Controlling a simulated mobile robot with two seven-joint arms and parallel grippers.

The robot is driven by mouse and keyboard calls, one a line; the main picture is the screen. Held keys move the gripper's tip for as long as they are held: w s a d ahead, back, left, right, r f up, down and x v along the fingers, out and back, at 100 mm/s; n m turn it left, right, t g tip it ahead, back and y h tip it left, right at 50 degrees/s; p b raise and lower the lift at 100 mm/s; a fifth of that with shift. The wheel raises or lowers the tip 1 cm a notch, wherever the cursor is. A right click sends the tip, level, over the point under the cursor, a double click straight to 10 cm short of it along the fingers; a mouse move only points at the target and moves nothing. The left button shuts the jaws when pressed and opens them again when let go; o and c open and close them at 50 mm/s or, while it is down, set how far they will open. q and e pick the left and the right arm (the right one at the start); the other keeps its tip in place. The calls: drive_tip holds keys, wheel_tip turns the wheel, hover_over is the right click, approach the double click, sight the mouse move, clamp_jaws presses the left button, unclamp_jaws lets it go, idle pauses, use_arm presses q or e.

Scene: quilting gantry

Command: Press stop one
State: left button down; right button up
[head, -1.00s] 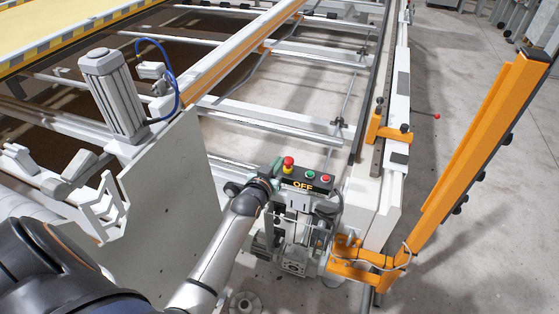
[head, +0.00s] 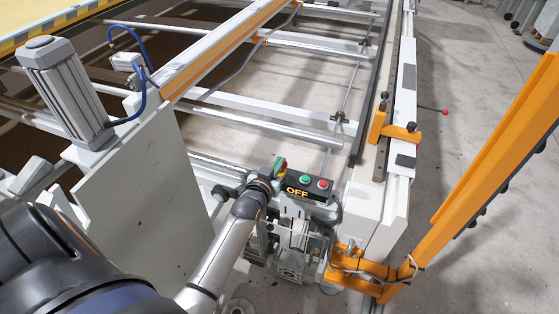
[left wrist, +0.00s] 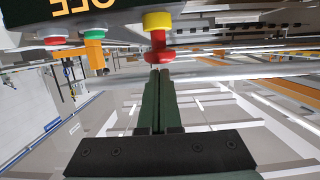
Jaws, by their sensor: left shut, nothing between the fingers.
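A dark control box (head: 306,194) carries a lit "OFF" display, a green button (head: 304,179) and a red button (head: 323,184). At its left end is a red mushroom stop button on a yellow base (left wrist: 158,22), mostly hidden behind my gripper in the head view. In the left wrist view the box is upside down, and the red cap (left wrist: 160,55) is just ahead of the fingertips. My left gripper (head: 278,168) is shut and empty; its fingertips also show in the left wrist view (left wrist: 160,72), at or very near the cap. I cannot tell whether they touch.
A motor assembly (head: 292,264) sits below the box. An orange guard post (head: 500,150) and a white rail end (head: 372,215) stand to the right. A pale plate (head: 145,200) and a grey cylinder (head: 65,90) are on the left. Bare floor lies beyond the rail.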

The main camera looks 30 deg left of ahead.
idle(0.3)
use_arm(q)
wheel_tip(320, 180, down, 2)
drive_tip(key=shift+f+b, duration=0.1)
drive_tip(key=shift+b, duration=0.3)
